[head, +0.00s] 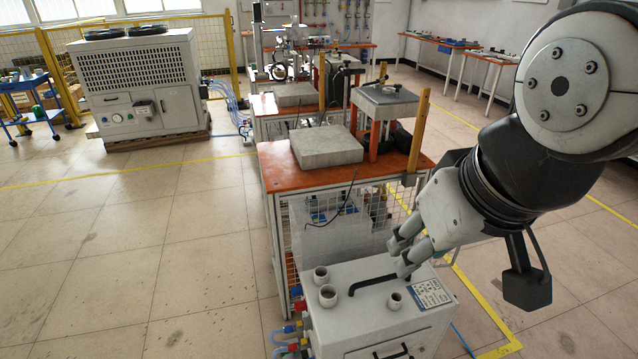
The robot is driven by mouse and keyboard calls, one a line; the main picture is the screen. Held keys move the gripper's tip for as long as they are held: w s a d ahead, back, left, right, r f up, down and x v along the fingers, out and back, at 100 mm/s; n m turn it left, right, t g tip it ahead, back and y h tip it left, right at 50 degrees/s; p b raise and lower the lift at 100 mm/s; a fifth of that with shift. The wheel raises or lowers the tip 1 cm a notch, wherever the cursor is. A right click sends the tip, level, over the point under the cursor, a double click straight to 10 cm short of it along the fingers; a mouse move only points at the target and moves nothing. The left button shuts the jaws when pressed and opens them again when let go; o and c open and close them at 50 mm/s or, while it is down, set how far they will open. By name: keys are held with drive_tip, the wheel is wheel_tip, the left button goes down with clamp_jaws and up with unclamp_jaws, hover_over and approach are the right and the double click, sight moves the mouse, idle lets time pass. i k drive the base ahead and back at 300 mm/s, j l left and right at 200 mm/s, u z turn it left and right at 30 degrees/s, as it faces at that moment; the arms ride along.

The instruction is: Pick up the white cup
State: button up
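I cannot tell which is the cup and which are fittings of the cabinet. My gripper (398,257) is above the cabinet's back right part, pointing down and left. Its fingers are apart, with nothing visible between them.
A black handle (373,284) lies across the cabinet top beside the white pieces. Behind is an orange-topped bench (280,165) with a grey block (326,146) and an upright orange post (418,130). Open tiled floor (190,250) lies to the left.

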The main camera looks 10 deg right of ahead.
sight(396, 298)
drive_tip(key=k+z, duration=0.3)
drive_tip(key=z, duration=0.15)
drive_tip(key=k+z, duration=0.4)
drive_tip(key=i+z, duration=0.1)
drive_tip(key=z, duration=0.65)
